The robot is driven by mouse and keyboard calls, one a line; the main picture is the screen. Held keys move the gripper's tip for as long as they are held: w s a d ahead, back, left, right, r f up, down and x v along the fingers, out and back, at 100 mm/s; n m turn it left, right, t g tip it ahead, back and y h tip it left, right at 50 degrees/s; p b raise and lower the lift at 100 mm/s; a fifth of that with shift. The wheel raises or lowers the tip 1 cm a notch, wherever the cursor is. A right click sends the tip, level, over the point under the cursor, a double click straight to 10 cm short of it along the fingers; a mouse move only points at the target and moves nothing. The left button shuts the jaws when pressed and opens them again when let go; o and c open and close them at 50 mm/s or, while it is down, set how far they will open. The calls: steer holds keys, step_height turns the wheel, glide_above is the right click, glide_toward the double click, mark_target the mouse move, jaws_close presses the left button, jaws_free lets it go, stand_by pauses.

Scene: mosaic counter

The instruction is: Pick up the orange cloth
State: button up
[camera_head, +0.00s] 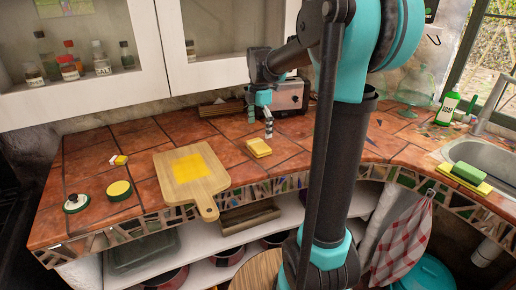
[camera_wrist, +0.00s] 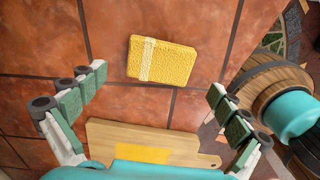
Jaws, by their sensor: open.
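A folded yellow-orange cloth with a pale stripe (camera_head: 258,147) lies flat on the tiled counter, right of the cutting board. In the wrist view the same cloth (camera_wrist: 162,60) is whole and unobstructed, beyond my fingertips. My gripper (camera_head: 260,122) is above the counter, slightly behind and above the cloth in the head view. In the wrist view my gripper (camera_wrist: 158,84) has its fingers spread wide with nothing between them. A flat orange-yellow square (camera_head: 188,168) lies on the wooden cutting board (camera_head: 212,184); I cannot tell what it is made of.
A toaster (camera_head: 291,95) stands behind my gripper. Round containers (camera_head: 119,190) and a small item (camera_head: 119,160) sit at left. A green sponge (camera_head: 467,172) on a yellow cloth (camera_head: 470,184) lies by the sink (camera_head: 492,160). Tiles around the striped cloth are clear.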

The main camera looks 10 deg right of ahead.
mark_target(260, 144)
steer(key=shift+d+f, duration=0.15)
steer(key=shift+f, duration=2.85)
steer(key=c, duration=1)
step_height(260, 144, up, 20)
